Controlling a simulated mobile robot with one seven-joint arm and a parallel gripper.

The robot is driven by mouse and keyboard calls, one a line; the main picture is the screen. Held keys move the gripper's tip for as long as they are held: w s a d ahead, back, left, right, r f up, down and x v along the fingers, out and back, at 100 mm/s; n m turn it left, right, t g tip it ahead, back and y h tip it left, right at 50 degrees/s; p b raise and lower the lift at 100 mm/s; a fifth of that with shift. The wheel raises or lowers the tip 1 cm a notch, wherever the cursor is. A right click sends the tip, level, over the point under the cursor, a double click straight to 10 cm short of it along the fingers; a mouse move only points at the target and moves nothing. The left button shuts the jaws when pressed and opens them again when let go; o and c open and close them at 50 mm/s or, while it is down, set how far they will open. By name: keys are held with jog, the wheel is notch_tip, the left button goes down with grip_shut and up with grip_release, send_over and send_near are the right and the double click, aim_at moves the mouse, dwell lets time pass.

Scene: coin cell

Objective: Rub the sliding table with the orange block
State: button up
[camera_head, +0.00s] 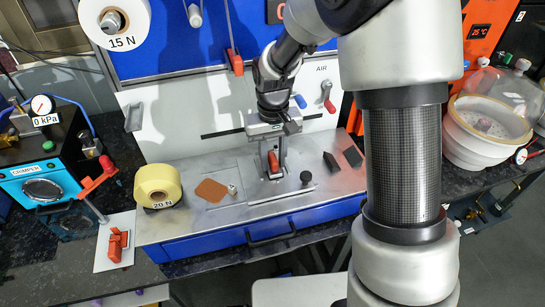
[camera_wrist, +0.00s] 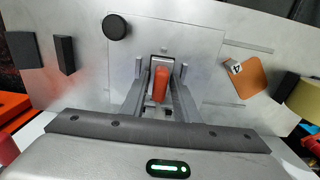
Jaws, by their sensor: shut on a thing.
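The orange block (camera_head: 274,162) is a small upright block, held between the fingers of my gripper (camera_head: 272,158). In the wrist view the block (camera_wrist: 160,83) sits between the two fingertips of my gripper (camera_wrist: 160,95), which are shut on it. Below it is a square grey metal plate (camera_wrist: 205,50), seemingly the sliding table, with a black round knob (camera_wrist: 116,27) at its corner. In the head view the plate (camera_head: 296,170) lies in the metal worktop. I cannot tell whether the block touches it. The fingers hide part of the plate.
An orange-brown pad (camera_head: 211,190) and a small tagged metal piece (camera_head: 232,189) lie left of my gripper. A yellow 20 N roll (camera_head: 158,184) stands farther left. Two dark blocks (camera_head: 331,162) (camera_head: 352,156) stand at the right. The front strip of the worktop is clear.

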jog(key=shift+s, duration=0.2)
jog(key=shift+w, duration=0.15)
jog(key=shift+w, duration=0.4)
dwell(0.7)
jog(key=shift+s, duration=0.1)
dwell(0.7)
